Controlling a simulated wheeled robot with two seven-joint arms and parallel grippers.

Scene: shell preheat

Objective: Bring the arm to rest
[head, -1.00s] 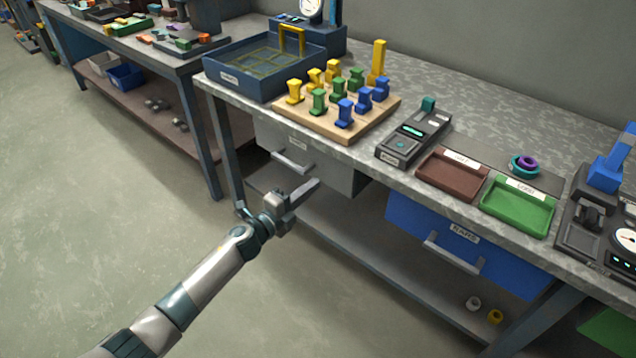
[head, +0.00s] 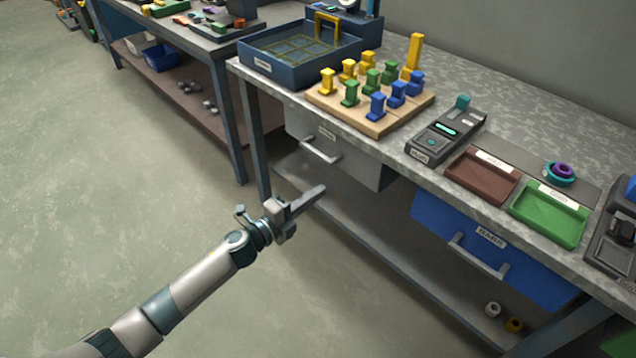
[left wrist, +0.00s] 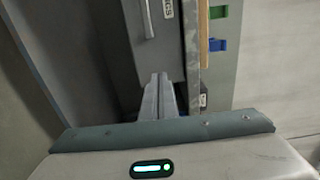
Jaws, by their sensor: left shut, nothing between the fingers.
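My left gripper (head: 308,200) is shut and empty. In the head view it is in front of the bench, below the tabletop, near the grey drawer (head: 320,146), and the two appear apart. In the left wrist view its shut fingers (left wrist: 158,95) point toward the grey drawer front (left wrist: 145,40). My left arm reaches in from the lower left of the head view. My right gripper is not in view.
The bench top (head: 400,55) holds a blue tray (head: 268,68), a wooden board (head: 345,115) with coloured pieces, a small device (head: 435,140), a brown tray (head: 480,178) and a green tray (head: 545,222). A blue drawer (head: 470,240) is below. Open floor (head: 130,200) lies left.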

